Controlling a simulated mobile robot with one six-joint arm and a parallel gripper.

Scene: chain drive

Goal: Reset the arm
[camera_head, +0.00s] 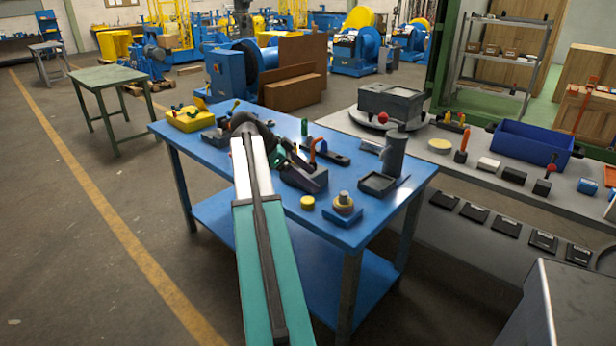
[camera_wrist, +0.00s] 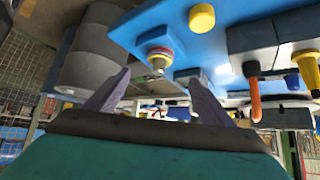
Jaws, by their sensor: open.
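My arm (camera_head: 262,240) reaches from the bottom of the head view over the blue table (camera_head: 395,205). Its dark wrist bends near the table's middle, and the gripper is hard to make out there among the parts. In the wrist view my gripper (camera_wrist: 158,85) has its two grey fingers spread wide, with nothing between them. Beyond the fingers, a bolt-like peg with yellow and red rings (camera_wrist: 158,56) stands on a blue base. A yellow cylinder (camera_wrist: 202,17) is beside it, and a large grey cylinder (camera_wrist: 92,55) is at left.
The head view shows the ringed peg (camera_head: 343,202), yellow cylinder (camera_head: 307,202), grey cylinder (camera_head: 394,155) and a yellow tray (camera_head: 190,120) on the table. A grey bench (camera_head: 470,180) with a blue bin (camera_head: 530,145) stands at right. Open floor lies left.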

